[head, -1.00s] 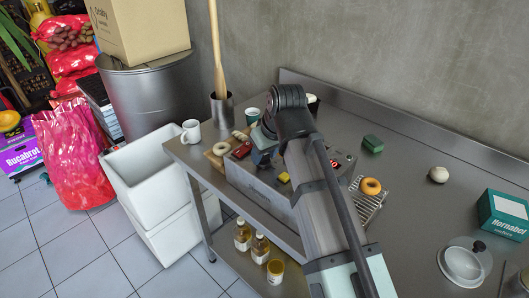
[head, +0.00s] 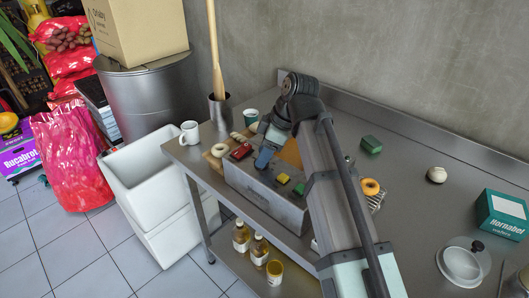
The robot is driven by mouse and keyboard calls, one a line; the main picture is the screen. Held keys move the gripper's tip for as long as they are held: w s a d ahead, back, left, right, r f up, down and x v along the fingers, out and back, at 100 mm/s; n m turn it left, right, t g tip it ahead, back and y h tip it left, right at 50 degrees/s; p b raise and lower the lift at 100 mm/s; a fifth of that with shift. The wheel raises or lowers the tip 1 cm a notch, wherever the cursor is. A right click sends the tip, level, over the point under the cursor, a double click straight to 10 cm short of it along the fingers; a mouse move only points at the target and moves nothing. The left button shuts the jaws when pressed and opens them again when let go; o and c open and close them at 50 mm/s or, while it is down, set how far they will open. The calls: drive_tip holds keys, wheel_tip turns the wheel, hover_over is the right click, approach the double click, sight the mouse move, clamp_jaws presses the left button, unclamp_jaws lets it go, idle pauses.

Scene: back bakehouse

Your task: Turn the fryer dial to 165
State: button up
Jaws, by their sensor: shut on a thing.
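The fryer control box (head: 245,183) is a grey metal box near the left end of the steel table. Its top carries a red switch (head: 241,151), a yellow button (head: 283,178) and a green button (head: 299,188). My gripper (head: 264,162) reaches down to the box top between the red switch and the yellow button. It is shut on the dial there, which the fingers and a blue part cover. The dial's scale and pointer cannot be read in the head view.
A white mug (head: 190,133), a steel pot with a wooden pin (head: 220,108) and a green cup (head: 251,116) stand behind the box. A doughnut (head: 370,187) lies right of my arm. A green block (head: 371,144) and dough ball (head: 437,174) lie further right.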

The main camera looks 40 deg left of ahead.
drive_tip(key=shift+n, duration=0.7)
drive_tip(key=o, duration=1.1)
drive_tip(key=shift+c, duration=0.2)
drive_tip(key=v, duration=1.3)
drive_tip(key=shift+w+r, duration=0.3)
drive_tip(key=shift+r, duration=0.1)
drive_tip(key=shift+a, duration=0.15)
